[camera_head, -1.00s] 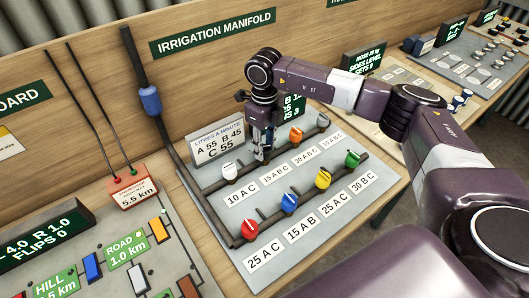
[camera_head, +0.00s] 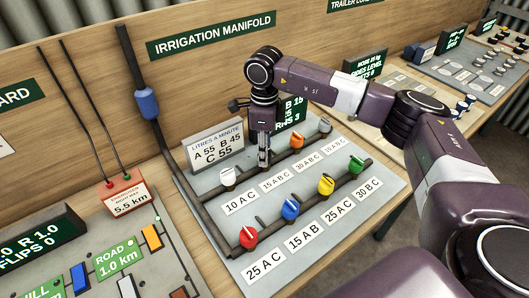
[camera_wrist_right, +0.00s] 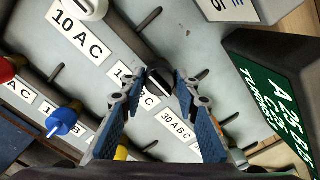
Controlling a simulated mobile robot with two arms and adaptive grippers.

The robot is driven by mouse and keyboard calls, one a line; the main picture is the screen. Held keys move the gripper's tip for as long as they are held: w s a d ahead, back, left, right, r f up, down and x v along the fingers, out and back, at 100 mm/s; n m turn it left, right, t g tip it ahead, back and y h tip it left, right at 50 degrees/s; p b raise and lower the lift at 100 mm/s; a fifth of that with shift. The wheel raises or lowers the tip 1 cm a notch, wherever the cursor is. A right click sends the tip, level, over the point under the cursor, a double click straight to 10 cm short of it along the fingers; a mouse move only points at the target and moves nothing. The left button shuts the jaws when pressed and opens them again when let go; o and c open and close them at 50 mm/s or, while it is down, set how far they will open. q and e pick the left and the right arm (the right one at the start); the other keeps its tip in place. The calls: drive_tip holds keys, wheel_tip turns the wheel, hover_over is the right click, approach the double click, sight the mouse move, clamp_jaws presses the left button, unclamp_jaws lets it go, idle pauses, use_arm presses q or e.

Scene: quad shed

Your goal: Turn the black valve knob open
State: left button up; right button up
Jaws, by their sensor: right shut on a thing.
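The black valve knob (camera_wrist_right: 157,81) shows in the right wrist view between the two fingertips, with a pale stripe across it. It sits on the manifold above the 15 A B C label (camera_head: 275,183), which the fingers partly cover in the wrist view. My right gripper (camera_head: 263,166) points down at it; in the wrist view its blue-padded fingers (camera_wrist_right: 160,84) close on the knob from both sides. In the head view the gripper hides most of the knob. My left gripper is in neither view.
A white knob (camera_head: 228,175) stands left of the gripper and an orange knob (camera_head: 296,141) right. Red (camera_head: 249,237), blue (camera_head: 290,208), yellow (camera_head: 326,184) and green (camera_head: 356,163) knobs line the front pipe. A green display (camera_wrist_right: 275,105) stands close behind the gripper.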

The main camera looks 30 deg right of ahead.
drive_tip(key=o, duration=1.2)
drive_tip(key=shift+c, duration=0.2)
drive_tip(key=shift+r, duration=0.1)
wheel_tip(320, 180, up, 12)
